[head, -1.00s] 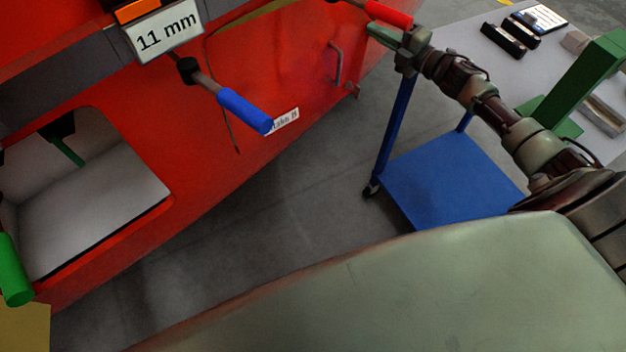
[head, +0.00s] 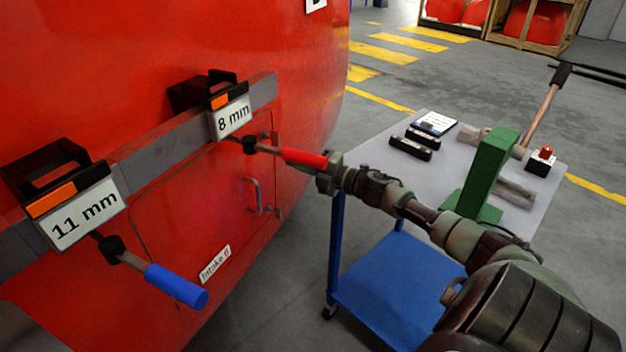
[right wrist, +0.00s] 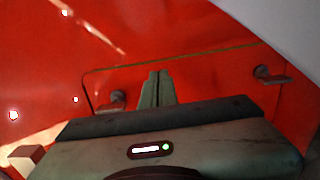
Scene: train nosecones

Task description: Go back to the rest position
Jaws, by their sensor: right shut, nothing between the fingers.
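My right gripper (head: 320,170) reaches in from the right in the head view. It sits close to the outer end of the red handle (head: 304,159); whether they touch I cannot tell. In the right wrist view its green fingers (right wrist: 155,88) are shut together with nothing between them, in front of the red nosecone panel (right wrist: 190,65). My left gripper and left arm are not in view.
The red nosecone (head: 130,60) bears 11 mm (head: 85,215) and 8 mm (head: 231,118) signs and a blue handle (head: 176,287). A blue-legged cart (head: 380,155) stands right, holding a green stand (head: 485,175), black boxes and a hammer (head: 545,105). Grey floor lies beyond.

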